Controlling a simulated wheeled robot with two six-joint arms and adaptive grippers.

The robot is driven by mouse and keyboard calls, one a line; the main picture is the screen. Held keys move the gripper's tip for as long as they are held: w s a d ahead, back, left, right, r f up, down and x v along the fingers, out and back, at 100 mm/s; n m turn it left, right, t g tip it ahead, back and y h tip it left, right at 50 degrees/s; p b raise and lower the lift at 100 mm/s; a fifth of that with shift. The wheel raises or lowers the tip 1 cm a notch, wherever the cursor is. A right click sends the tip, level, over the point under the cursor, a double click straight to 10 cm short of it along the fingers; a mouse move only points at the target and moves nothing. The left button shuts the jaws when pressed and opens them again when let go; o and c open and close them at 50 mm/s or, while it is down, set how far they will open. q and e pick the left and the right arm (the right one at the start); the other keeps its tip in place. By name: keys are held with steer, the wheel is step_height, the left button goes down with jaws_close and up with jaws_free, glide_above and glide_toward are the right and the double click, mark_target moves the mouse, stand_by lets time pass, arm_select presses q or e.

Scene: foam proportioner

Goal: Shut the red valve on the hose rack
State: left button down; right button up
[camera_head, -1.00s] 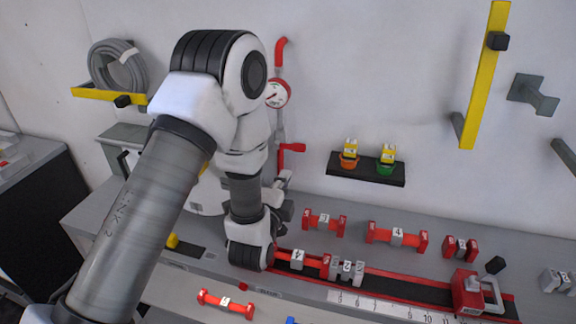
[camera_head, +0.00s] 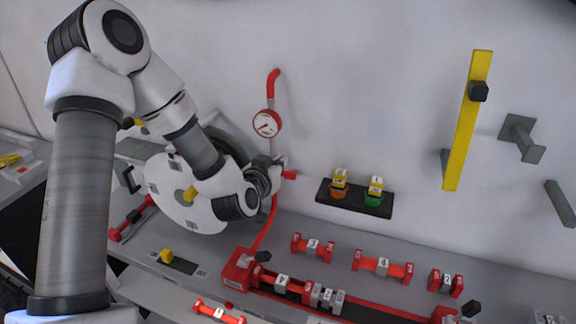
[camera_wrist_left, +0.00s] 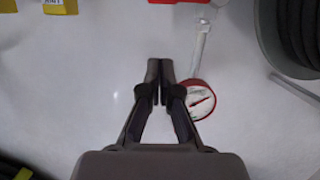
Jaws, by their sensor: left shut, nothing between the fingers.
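The red valve (camera_head: 289,175) shows as a short red handle sticking out to the right of the upright pipe, below the gauge. Its left part is hidden behind my gripper in the head view. In the left wrist view a red piece that looks like the handle (camera_wrist_left: 178,1) is cut off by the top edge. My left gripper (camera_head: 273,162) is beside the pipe, at the level of the handle and just below the gauge. In the left wrist view its fingers (camera_wrist_left: 160,75) are together and empty. I cannot tell whether it touches the handle. My right gripper is not in view.
The round gauge (camera_head: 266,123) sits on the pipe just above my gripper. A white hose reel (camera_head: 180,205) stands behind my forearm. A black shelf (camera_head: 335,203) with two yellow-topped fittings is to the right. Red numbered couplings (camera_head: 383,266) lie on the bench.

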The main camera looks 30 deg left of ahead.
mark_target(290, 173)
arm_select(q)
steer(key=w+f+p, duration=0.2)
steer(key=w+f, duration=0.2)
steer(key=f, duration=0.1)
steer(key=shift+w+a, duration=0.15)
steer(key=shift+a, duration=0.2)
steer(key=shift+f+b, duration=0.8)
steer(key=shift+s+d+r, duration=0.15)
steer(key=shift+s+d, duration=0.05)
steer(key=shift+s, duration=0.05)
